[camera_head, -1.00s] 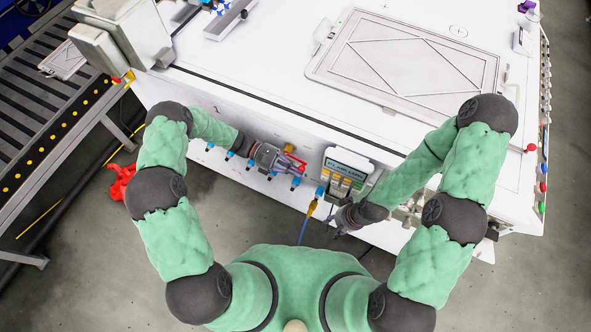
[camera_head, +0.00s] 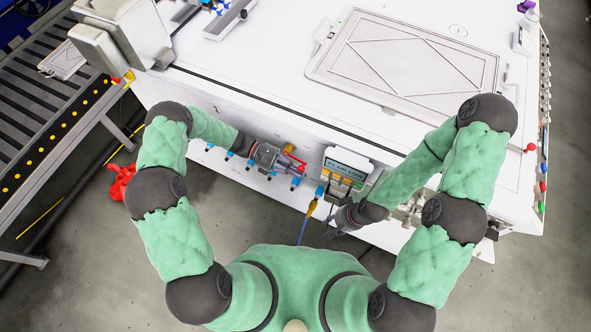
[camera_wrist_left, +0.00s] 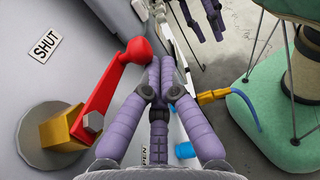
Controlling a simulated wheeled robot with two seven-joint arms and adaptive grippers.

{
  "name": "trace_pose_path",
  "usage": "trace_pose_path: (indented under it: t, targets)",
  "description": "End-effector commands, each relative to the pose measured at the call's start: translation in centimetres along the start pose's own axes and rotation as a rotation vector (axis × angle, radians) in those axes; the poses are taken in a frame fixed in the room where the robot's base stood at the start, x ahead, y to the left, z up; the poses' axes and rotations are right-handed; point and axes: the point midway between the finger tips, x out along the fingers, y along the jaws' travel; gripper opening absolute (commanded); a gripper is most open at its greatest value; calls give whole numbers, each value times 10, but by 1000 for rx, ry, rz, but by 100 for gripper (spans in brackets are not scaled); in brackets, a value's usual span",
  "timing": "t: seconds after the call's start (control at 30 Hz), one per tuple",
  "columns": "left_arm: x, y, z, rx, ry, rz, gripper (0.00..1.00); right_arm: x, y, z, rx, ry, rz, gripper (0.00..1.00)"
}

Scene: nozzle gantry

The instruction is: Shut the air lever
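The air lever (camera_wrist_left: 108,95) is a red bar with a round knob, on a brass valve body (camera_wrist_left: 60,136) at the grey panel in the left wrist view. A SHUT label (camera_wrist_left: 45,44) is to its upper left. An OPEN label (camera_wrist_left: 145,155) is partly hidden under my left gripper. My left gripper (camera_wrist_left: 157,66) has its purple fingers drawn together, just right of the lever's knob; I cannot tell if they touch it. In the head view this gripper (camera_head: 298,166) is at the machine's front face. My right gripper (camera_head: 332,232) is lower right of it, its fingers too small to judge.
A display box (camera_head: 346,168) is on the front face between my grippers. Blue fittings (camera_head: 209,147) line that face, and a brass connector with a blue hose (camera_head: 311,208) hangs below. A flat plate (camera_head: 405,65) lies on the white top. A roller conveyor (camera_head: 45,120) stands left.

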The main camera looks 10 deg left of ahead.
Motion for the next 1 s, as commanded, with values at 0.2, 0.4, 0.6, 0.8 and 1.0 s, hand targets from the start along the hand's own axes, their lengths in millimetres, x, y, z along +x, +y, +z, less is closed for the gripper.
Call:
trace_pose_path:
  t: [0.2,0.4,0.6,0.8,1.0]
  targets:
    - [0,0,0,0,0,0,0,0,0,0,0,0,0,40]
    - [-17,1,0,1,1,4,0,0,0,0,0,0,0,40]
    - [-54,1,-1,1,2,4,0,0,0,0,0,0,0,40]
    - [-92,0,-1,0,1,3,0,0,0,0,0,0,0,40]
    - [-114,0,-1,0,1,1,0,0,0,0,0,0,0,40]
